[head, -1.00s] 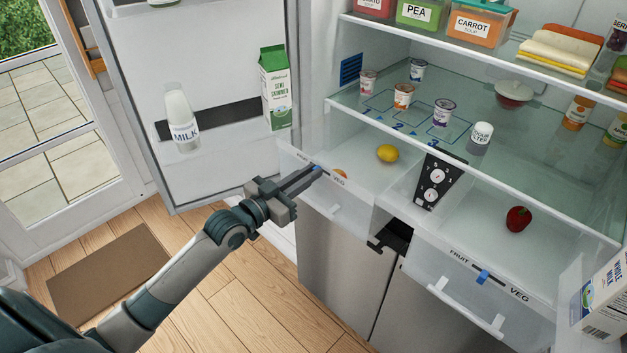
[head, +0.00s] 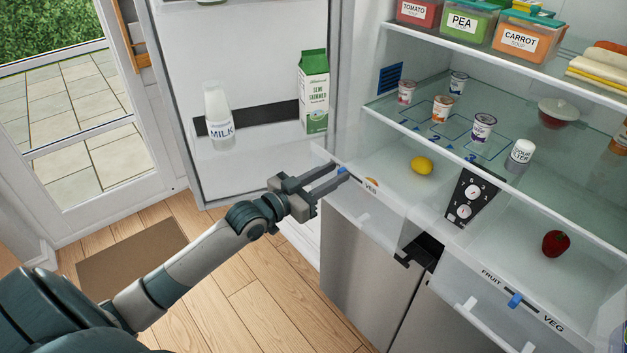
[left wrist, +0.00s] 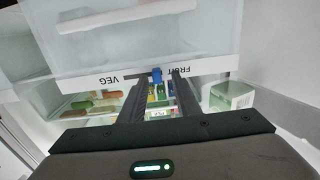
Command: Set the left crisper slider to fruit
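The left crisper drawer (head: 368,217) is a clear bin with a FRUIT–VEG label strip on its front. Its blue slider (head: 342,170) also shows in the left wrist view (left wrist: 156,75), where it stands between the upside-down words VEG, at left, and FRUIT, at right. My left gripper (head: 338,176) reaches the strip from the left. In the left wrist view its fingers (left wrist: 165,78) are apart, with the slider near the left fingertip; I cannot tell whether they touch. In the head view the gripper hides the FRUIT word. My right gripper is not in view.
The right crisper drawer (head: 500,325) has its own blue slider and a red pepper (head: 555,243). A lemon (head: 421,166) lies in the left drawer. The open fridge door (head: 255,165) with milk stands behind my left arm. A dial panel (head: 468,197) sits between the drawers.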

